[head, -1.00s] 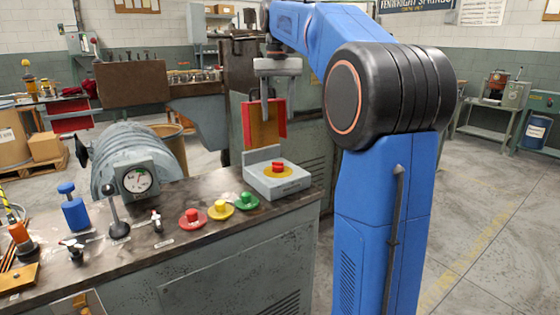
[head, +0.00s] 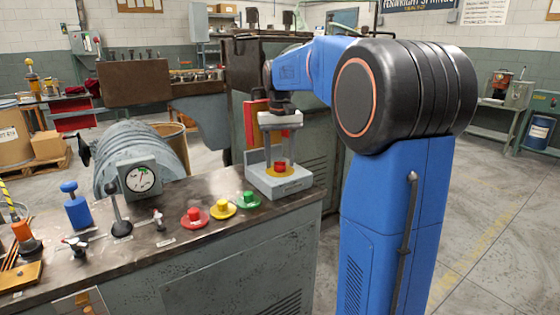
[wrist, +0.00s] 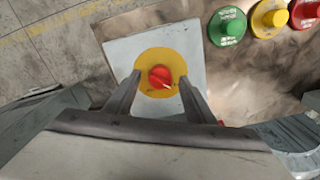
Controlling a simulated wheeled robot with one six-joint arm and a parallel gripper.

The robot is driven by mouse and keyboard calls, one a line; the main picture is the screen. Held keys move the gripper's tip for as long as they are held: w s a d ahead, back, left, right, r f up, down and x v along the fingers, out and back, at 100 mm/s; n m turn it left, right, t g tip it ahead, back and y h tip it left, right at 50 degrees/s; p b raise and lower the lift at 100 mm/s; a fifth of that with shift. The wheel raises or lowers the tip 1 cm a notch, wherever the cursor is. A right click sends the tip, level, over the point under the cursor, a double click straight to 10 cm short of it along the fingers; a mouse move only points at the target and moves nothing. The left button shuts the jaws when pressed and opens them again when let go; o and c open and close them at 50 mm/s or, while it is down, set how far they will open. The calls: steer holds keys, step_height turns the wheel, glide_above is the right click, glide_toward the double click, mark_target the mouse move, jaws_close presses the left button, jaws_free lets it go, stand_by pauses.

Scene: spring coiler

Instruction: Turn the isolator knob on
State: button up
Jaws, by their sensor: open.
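The isolator knob (head: 280,167) is red and sits on a yellow disc on top of a grey box (head: 262,186) at the right end of the bench. In the wrist view the red knob (wrist: 160,77) lies in the middle of the yellow disc (wrist: 146,86), with a small pale mark on its lower right. My gripper (head: 280,158) points down over the box. Its two fingers stand on either side of the knob, apart from each other. In the wrist view the fingers (wrist: 160,80) flank the knob. I cannot tell whether they touch it.
Red (head: 194,217), yellow (head: 223,206) and green (head: 248,200) buttons stand left of the box.

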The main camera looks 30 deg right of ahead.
steer(key=shift+f, duration=0.4)
steer(key=c, duration=1.1)
steer(key=shift+o, duration=0.2)
